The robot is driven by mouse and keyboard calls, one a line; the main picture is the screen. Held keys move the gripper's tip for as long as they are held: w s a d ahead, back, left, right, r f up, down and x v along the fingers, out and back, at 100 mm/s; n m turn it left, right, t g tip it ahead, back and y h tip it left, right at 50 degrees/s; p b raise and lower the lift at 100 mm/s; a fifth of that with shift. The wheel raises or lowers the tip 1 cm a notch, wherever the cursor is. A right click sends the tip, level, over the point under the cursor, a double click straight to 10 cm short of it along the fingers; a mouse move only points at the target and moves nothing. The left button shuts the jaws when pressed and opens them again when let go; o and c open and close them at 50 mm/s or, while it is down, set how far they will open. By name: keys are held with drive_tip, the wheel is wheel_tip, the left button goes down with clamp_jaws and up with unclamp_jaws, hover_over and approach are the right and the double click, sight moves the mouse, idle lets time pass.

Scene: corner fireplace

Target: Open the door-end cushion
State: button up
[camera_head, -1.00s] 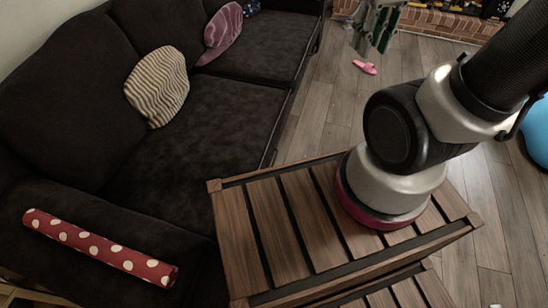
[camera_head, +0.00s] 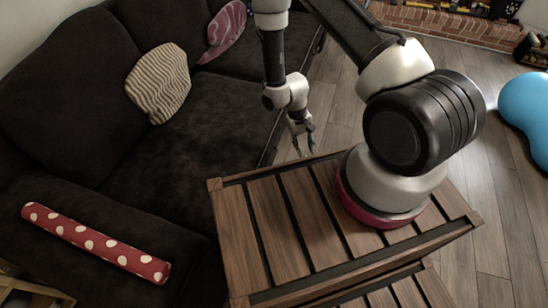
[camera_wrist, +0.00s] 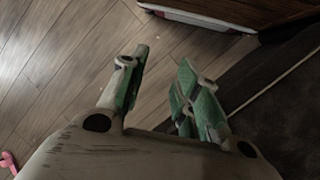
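The dark sofa has a near seat cushion (camera_head: 185,135) and a far seat cushion (camera_head: 270,62), both lying flat. Which one is the door-end cushion, I cannot tell; no door is in view. My gripper (camera_head: 304,150) hangs over the floor just off the sofa's front edge, beside the wooden crate-like stand. In the wrist view my gripper (camera_wrist: 164,72) points down with its green-padded fingers spread and nothing between them. The dark sofa edge (camera_wrist: 270,90) with a pale seam lies to the right of the fingers there.
A slatted wooden stand (camera_head: 262,215) is in front of the sofa. A striped pillow (camera_head: 158,82) and a pink pillow (camera_head: 225,28) rest on the sofa; a red dotted roll (camera_head: 95,242) lies on its arm. A blue object (camera_head: 528,110) stands at right. A pink slipper (camera_wrist: 8,163) lies on the floor.

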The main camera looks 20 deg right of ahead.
wheel_tip(320, 180, down, 9)
drive_tip(key=a+m+t, duration=0.1)
drive_tip(key=a, duration=0.1)
drive_tip(key=m+t+y, duration=0.3)
drive_tip(key=m+t, duration=0.1)
drive_tip(key=m, duration=0.1)
approach(273, 160)
drive_tip(key=f, duration=0.5)
drive_tip(key=w+a+f, duration=0.1)
drive_tip(key=f, duration=0.2)
clamp_jaws()
drive_tip(key=shift+r, duration=0.1)
